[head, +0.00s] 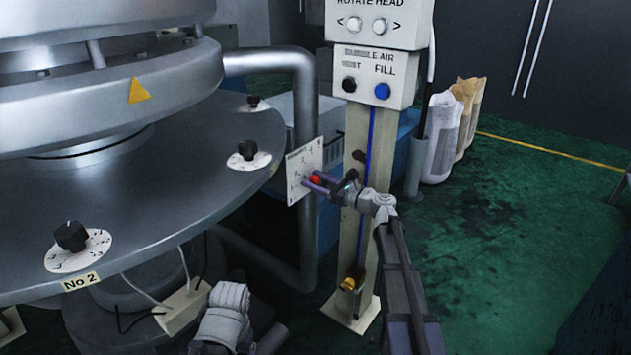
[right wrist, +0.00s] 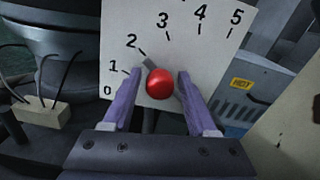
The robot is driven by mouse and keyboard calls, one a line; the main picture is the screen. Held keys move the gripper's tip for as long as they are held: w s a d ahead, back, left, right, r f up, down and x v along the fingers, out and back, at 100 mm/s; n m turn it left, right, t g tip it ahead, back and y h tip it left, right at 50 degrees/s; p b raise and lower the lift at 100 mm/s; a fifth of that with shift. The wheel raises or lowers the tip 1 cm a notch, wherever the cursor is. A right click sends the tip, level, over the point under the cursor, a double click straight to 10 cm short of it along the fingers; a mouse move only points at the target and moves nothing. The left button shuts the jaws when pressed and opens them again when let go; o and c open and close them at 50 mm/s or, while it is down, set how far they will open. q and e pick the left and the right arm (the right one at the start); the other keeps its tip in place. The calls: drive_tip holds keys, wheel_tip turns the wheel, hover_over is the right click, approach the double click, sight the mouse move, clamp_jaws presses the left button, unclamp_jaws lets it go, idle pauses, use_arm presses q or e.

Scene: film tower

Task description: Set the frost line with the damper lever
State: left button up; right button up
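The damper lever's red knob (right wrist: 160,83) sits between the two purple fingers of my right gripper (right wrist: 155,90) in the right wrist view, with dark gaps or plate visible on both sides. The knob also shows in the head view (head: 315,180) at the gripper's fingertips. Behind it is the white scale plate (right wrist: 185,40), numbered 0 to 5. The grey lever arm (right wrist: 150,64) points near the 2 mark. My right gripper (head: 318,183) is open around the knob. My left arm shows low in the head view, but its fingertips cannot be made out.
A post with a control box (head: 375,80) stands right behind my right gripper. A round metal deck (head: 150,205) with black dial knobs fills the left. Sacks (head: 443,135) stand at the back. Green floor (head: 510,230) is open on the right.

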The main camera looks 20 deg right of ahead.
clamp_jaws()
drive_tip(key=shift+s, duration=0.1)
idle(1.1)
